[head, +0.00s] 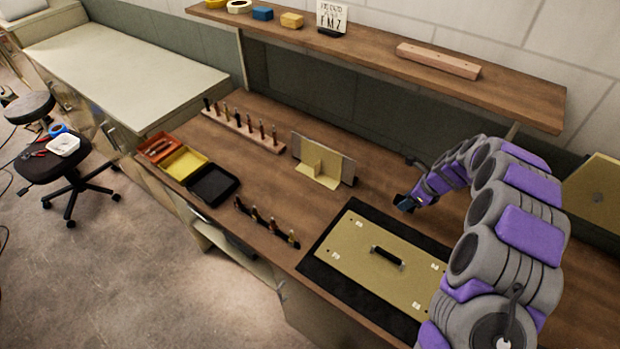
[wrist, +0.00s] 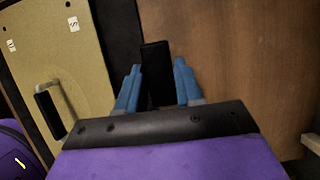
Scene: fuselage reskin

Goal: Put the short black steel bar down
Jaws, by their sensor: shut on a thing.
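The short black steel bar (wrist: 156,62) shows in the wrist view between the two blue fingers of my gripper (wrist: 157,82), its far end reaching a little past the fingertips. My gripper is shut on it. In the head view my gripper (head: 406,202) hangs over the wooden bench (head: 390,180), just behind the back edge of the black mat. The bar is hard to make out there against the dark gripper. Whether the bar touches the bench cannot be told.
A tan panel (head: 350,245) with a black handle lies on the black mat (head: 318,270). A tan angled bracket stand (head: 318,165) stands left of my gripper. Further left are pin rows and red, yellow and black trays (head: 213,184). A shelf (head: 440,85) overhangs the back.

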